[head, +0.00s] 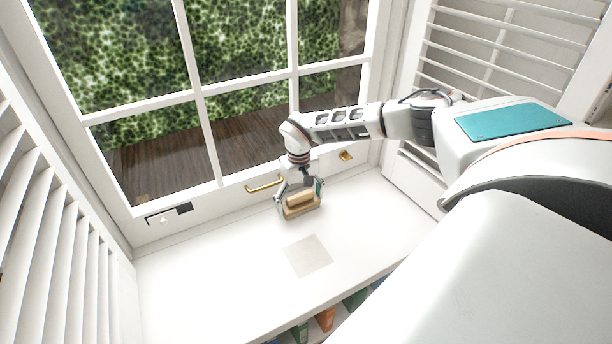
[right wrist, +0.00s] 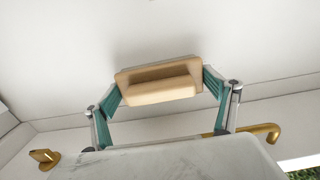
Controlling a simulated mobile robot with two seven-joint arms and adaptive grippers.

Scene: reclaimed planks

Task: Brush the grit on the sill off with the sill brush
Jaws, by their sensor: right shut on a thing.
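The sill brush (head: 301,204), a pale wooden block with a raised grip, is held by my right gripper (head: 300,196) above or on the white sill, near the window. The brush also shows in the right wrist view (right wrist: 160,82), with the teal fingers of my right gripper (right wrist: 160,88) shut on its two ends. Whether its underside touches the sill I cannot tell. A pale beige square patch (head: 308,256) lies on the sill (head: 200,285) in front of the brush. I cannot make out separate grit grains. My left gripper is out of view.
A brass window handle (head: 264,184) lies just left of the brush, and a brass catch (head: 346,156) is to its right. White shutters stand at both sides. Coloured books (head: 326,318) sit below the sill's front edge. The sill's left part is clear.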

